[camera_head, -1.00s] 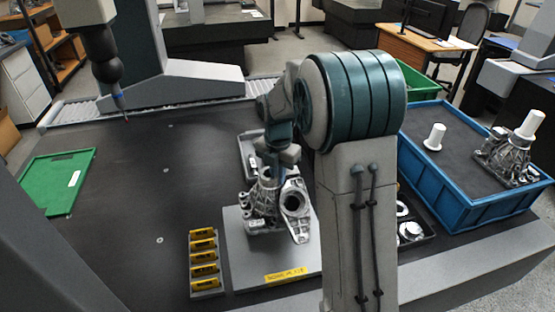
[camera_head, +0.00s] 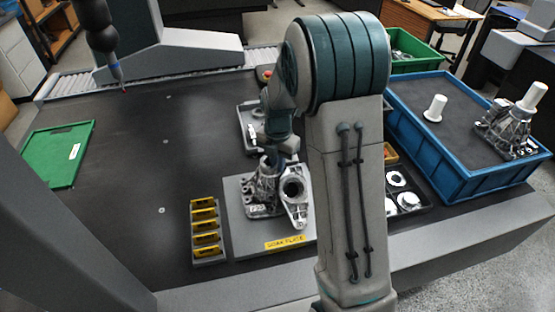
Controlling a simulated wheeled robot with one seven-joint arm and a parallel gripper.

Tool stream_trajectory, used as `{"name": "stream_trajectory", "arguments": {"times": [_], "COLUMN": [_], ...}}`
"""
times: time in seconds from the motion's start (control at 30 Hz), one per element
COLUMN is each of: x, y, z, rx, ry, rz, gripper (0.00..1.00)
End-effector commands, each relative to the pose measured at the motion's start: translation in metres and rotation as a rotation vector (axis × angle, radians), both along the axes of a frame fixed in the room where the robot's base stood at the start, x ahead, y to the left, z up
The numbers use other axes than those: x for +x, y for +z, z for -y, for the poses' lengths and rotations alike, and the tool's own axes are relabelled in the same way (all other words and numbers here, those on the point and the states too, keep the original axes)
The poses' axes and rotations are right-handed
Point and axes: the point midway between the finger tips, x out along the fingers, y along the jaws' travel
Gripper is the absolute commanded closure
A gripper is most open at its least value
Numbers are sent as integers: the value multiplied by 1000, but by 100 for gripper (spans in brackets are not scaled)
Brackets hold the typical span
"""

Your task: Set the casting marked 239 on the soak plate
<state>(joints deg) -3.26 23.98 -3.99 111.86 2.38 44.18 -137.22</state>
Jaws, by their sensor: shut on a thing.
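The grey metal casting (camera_head: 293,201) is at the soak plate (camera_head: 239,241), a flat grey slab with a yellow label at its front edge. The casting has a ribbed conical housing and a flange with a large hole. A small white tag shows low on its front, but its number is too small to read. My gripper (camera_head: 268,162) points down at the top of the casting and is shut on it; its fingertips are partly hidden. The casting is upright over the plate's middle, its underside at or very near the surface; I cannot tell whether it touches.
A rack of yellow blocks (camera_head: 205,232) stands just left of the plate. A grey tray (camera_head: 247,121) lies behind it. A probe (camera_head: 117,73) hangs at upper left near a green tray (camera_head: 57,155).

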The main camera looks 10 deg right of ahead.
Motion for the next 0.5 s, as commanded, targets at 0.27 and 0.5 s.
{"name": "stream_trajectory", "arguments": {"times": [0.27, 0.5], "x": [0, 0], "y": [-2, -1], "z": [0, 0], "rx": [0, 0], "ry": [0, 0], "rz": [0, 0], "gripper": [68, 68]}}
